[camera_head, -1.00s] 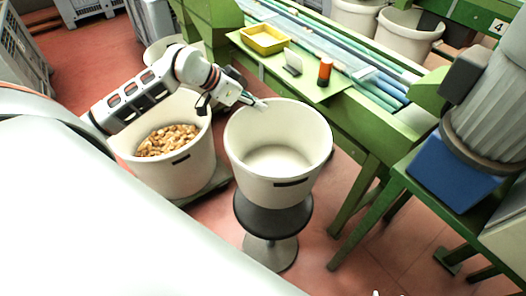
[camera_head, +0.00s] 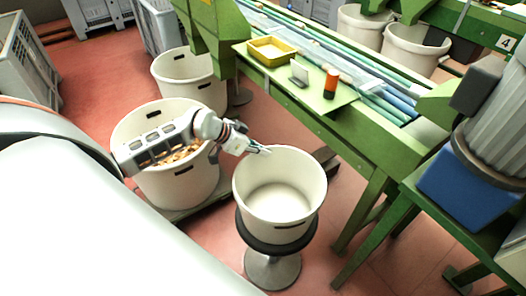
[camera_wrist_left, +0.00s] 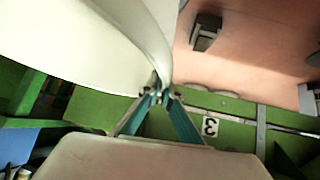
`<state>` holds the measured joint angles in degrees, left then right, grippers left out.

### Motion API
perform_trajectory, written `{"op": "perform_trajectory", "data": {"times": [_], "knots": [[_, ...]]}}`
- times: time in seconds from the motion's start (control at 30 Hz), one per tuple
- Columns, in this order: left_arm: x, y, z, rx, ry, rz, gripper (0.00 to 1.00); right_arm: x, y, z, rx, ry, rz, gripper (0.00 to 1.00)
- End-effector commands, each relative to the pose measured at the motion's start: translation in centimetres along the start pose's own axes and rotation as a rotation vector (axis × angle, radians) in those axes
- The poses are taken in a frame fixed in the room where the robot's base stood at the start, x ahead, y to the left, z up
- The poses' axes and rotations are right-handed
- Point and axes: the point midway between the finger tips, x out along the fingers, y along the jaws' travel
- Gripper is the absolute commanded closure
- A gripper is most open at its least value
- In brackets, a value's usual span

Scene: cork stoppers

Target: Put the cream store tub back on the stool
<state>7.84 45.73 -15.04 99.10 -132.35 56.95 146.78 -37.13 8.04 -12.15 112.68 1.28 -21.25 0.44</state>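The empty cream store tub (camera_head: 297,212) is upright over the round dark seat of the stool (camera_head: 272,268). The seat's rim shows around the tub's base, and the tub looks to rest on it, though the contact underneath is hidden. My left gripper (camera_head: 267,150) reaches in from the left to the tub's far-left rim. In the left wrist view the teal fingers (camera_wrist_left: 160,94) meet at the rim of the tub (camera_wrist_left: 100,60) and look shut on it. My right gripper is not in view.
A cream tub of corks (camera_head: 182,190) stands left of the stool, partly behind my left arm. Another cream tub (camera_head: 190,80) is behind it. The green conveyor frame (camera_head: 375,150) runs close on the right, with a yellow tray (camera_head: 270,58) and orange-black cylinder (camera_head: 331,82) on its ledge.

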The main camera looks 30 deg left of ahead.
Motion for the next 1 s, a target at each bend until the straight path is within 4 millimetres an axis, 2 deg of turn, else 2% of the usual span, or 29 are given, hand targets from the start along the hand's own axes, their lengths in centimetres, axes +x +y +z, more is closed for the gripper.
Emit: {"op": "perform_trajectory", "data": {"times": [0.33, 0.37, 0.4, 0.43, 0.83, 1.0], "knots": [[0.1, 0.0, -0.1, -0.001, 0.004, 0.0, 1.0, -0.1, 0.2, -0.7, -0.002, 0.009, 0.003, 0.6], [0.1, -0.1, 0.1, 0.001, 0.002, -0.001, 0.94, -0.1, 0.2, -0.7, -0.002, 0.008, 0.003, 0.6], [0.1, -0.1, 0.1, 0.001, 0.002, -0.001, 0.84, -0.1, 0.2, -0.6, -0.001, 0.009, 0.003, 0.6], [0.1, -0.1, 0.1, 0.001, 0.002, -0.001, 0.79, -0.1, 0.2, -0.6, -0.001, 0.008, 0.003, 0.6], [-0.1, -0.1, -0.1, 0.003, 0.001, -0.001, 0.79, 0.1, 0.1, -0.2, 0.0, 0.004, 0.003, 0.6], [-2.4, -0.1, -0.1, 0.003, 0.001, -0.004, 0.79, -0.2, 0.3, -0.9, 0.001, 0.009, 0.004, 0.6]]}}
